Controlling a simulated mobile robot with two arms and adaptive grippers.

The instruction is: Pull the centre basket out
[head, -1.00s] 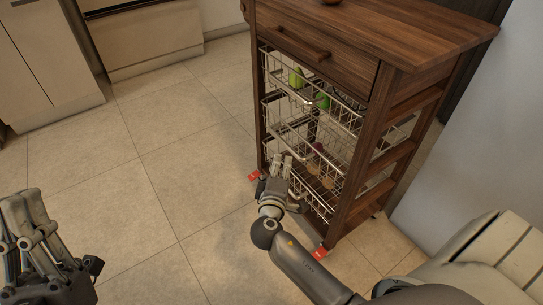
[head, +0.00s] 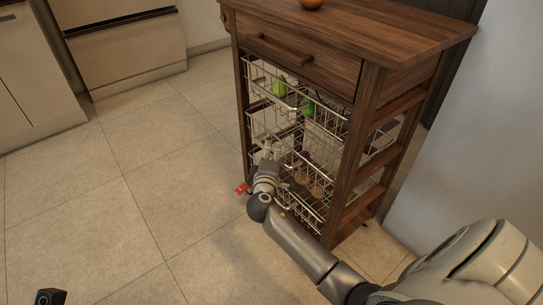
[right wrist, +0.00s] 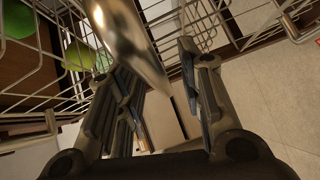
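The centre basket (head: 289,128) is a wire basket in the middle of a wooden cart, between an upper and a lower wire basket. It appears pushed in. My right gripper (head: 271,158) is at the cart's front, low by the centre basket's handle. In the right wrist view, my right gripper's fingers (right wrist: 160,85) are spread apart. A thick shiny bar (right wrist: 132,35), apparently a basket handle, runs down between them; contact cannot be told. Of my left arm only a small dark piece shows at the bottom left; its fingers are out of view.
The cart's wooden drawer (head: 310,62) is shut above the upper basket (head: 330,108), which holds green items. The lower basket (head: 308,200) stands beneath the centre one. Tiled floor left of the cart is clear; a wall is right.

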